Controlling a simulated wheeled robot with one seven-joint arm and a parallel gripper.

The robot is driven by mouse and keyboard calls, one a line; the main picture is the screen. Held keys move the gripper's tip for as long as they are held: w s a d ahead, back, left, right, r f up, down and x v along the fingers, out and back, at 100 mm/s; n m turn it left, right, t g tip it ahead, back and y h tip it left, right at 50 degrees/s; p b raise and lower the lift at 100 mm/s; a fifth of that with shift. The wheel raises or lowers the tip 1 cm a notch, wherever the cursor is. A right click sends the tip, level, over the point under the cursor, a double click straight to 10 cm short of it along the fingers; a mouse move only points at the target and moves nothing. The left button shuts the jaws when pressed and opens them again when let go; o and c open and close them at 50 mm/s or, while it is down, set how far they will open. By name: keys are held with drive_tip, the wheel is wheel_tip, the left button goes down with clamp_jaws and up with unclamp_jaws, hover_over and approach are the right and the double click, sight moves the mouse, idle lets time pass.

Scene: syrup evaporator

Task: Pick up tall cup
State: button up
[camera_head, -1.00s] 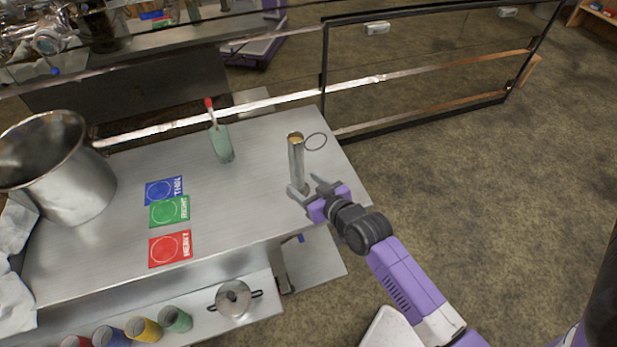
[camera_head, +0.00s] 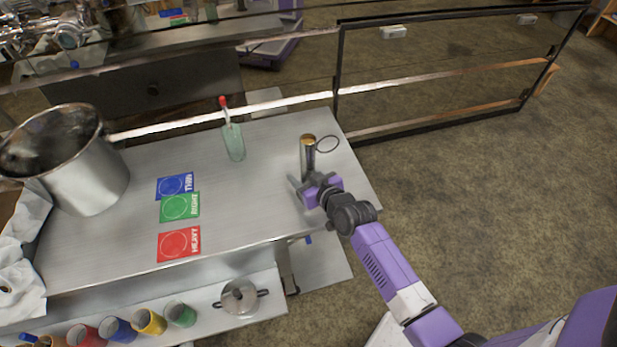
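The tall cup (camera_head: 307,152) is a narrow metal cylinder with an amber-coloured top. It stands upright near the right end of the steel table (camera_head: 255,200). My gripper (camera_head: 306,183) is at the cup's lower part, on its near side. One grey finger shows to the left of the cup's base. The other finger is hidden or merges with the gripper body, so I cannot tell whether the fingers touch the cup or how far apart they are.
Blue, green (camera_head: 180,207) and red cards and a metal bucket (camera_head: 90,185) are at left. A lidded pot (camera_head: 240,297) and several coloured cups sit on the lower shelf.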

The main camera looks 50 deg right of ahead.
clamp_jaws()
drive_tip(key=shift+r, duration=0.3)
wheel_tip(320, 180, up, 19)
drive_tip(key=p, duration=0.1)
drive_tip(key=shift+r+p, duration=0.15)
drive_tip(key=shift+p, duration=0.15)
idle(1.5)
drive_tip(key=shift+s+d+r, duration=0.1)
drive_tip(key=shift+d+r, duration=0.05)
drive_tip(key=shift+r, duration=0.2)
drive_tip(key=shift+p, duration=0.35)
